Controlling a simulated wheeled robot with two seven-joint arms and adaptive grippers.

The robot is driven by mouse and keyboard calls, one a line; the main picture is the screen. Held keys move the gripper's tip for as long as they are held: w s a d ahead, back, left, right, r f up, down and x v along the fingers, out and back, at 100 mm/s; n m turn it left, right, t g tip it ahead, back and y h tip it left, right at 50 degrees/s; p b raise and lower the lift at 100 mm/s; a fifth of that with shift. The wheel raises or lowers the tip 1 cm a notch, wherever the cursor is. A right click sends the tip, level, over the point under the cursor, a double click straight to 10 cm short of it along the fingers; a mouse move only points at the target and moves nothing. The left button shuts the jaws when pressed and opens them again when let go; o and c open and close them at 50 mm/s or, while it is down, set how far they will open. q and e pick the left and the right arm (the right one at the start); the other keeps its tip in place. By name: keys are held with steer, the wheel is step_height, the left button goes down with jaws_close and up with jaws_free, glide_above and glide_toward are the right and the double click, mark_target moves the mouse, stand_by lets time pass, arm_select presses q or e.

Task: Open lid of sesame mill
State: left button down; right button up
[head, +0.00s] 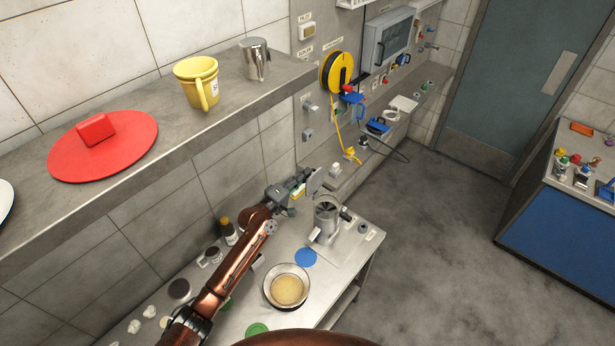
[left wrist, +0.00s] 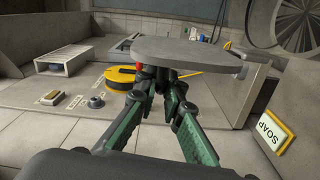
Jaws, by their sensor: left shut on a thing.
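The sesame mill (head: 328,216) is a metal machine on the steel table, and its round top is open. The open top, with a ribbed inside, also shows at the upper right of the left wrist view (left wrist: 283,25). The lid (head: 315,181), a flat grey disc, is off the mill, above and slightly left of its opening. It spans the middle of the left wrist view (left wrist: 190,48). My left gripper (head: 302,187) is shut on the lid, its fingertips meeting at the lid's underside in the left wrist view (left wrist: 167,82). The exact grip is partly hidden. My right gripper is not in view.
A glass bowl of sesame (head: 287,288) and a blue disc (head: 306,257) lie in front of the mill. Bottles (head: 229,232) stand by the wall. A shelf (head: 150,140) above holds a red lid (head: 103,145), a yellow mug (head: 198,82) and a metal pitcher (head: 255,60).

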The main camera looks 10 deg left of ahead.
arm_select(q)
steer(key=shift+a+f, duration=0.2)
steer(key=shift+f, duration=0.25)
steer(key=c, duration=2.2)
jaws_free()
steer(key=shift+o, duration=0.8)
steer(key=shift+d+r, duration=0.15)
steer(key=shift+r, duration=0.05)
steer(key=v, duration=1.2)
steer(key=shift+f, duration=0.1)
